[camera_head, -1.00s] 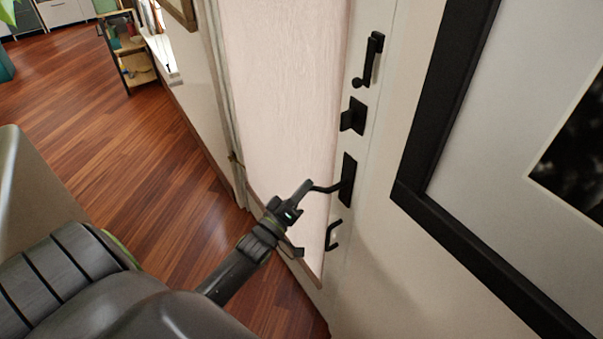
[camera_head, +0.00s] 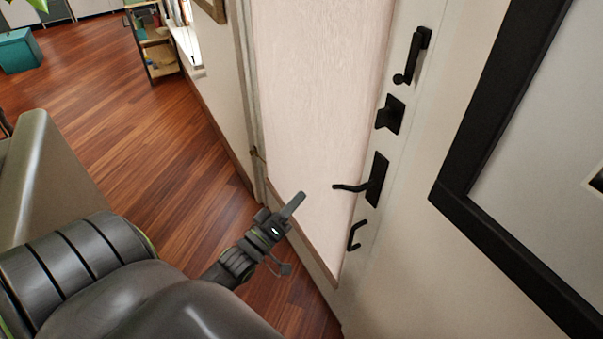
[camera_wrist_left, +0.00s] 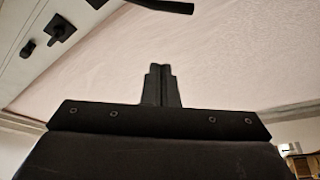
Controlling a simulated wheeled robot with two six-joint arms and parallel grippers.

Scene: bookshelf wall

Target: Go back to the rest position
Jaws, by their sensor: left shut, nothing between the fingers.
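My left gripper (camera_head: 292,207) is in front of the pale door panel (camera_head: 318,90), left of and a little below the black lever handle (camera_head: 374,182). A gap shows between its fingertips and the lever. In the left wrist view its fingers (camera_wrist_left: 161,72) are together with nothing between them. The end of the black lever (camera_wrist_left: 165,6) shows at the top of that view, ahead of the fingers. My right gripper is in neither view.
A black square knob plate (camera_head: 390,114), a latch (camera_head: 412,56) and a small hook-like pull (camera_head: 355,236) line the door edge. A black picture frame (camera_head: 455,172) hangs at right. A shelf (camera_head: 158,52) stands far back. Wood floor (camera_head: 150,140) is clear at left.

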